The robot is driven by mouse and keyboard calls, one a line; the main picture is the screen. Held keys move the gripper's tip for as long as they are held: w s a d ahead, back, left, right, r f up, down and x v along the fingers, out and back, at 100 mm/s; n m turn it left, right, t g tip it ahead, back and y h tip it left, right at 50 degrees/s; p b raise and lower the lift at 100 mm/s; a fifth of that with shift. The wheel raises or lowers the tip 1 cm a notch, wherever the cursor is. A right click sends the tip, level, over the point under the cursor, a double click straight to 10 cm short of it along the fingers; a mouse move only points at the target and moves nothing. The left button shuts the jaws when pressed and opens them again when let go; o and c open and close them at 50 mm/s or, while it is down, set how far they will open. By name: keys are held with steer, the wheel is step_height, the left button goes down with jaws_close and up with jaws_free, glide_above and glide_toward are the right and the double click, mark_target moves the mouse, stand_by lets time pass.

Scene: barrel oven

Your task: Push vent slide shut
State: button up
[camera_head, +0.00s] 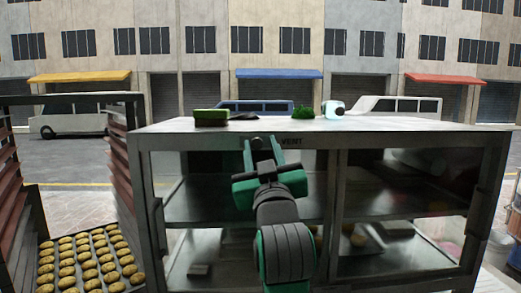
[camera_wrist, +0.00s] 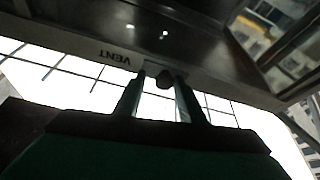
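The vent slide shows in the wrist view as a small dark knob (camera_wrist: 165,79) on the metal front rail, beside the upside-down VENT label (camera_wrist: 115,57). In the head view the VENT label (camera_head: 292,142) is just right of my gripper (camera_head: 262,146), and my fingers mostly hide the knob. In the wrist view my gripper (camera_wrist: 160,90) has its two fingers apart, with the knob showing between their tips. I cannot tell whether a finger touches the knob. How far the slide stands open is not clear.
The metal cabinet (camera_head: 400,126) has glass-fronted shelves below the rail. On its top lie a green-topped block (camera_head: 210,116), a green clump (camera_head: 303,112) and a white object (camera_head: 334,109).

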steer(key=shift+a, duration=0.15)
steer(key=v, duration=1.1)
steer(key=shift+w+f, duration=0.1)
steer(key=shift+w, duration=0.05)
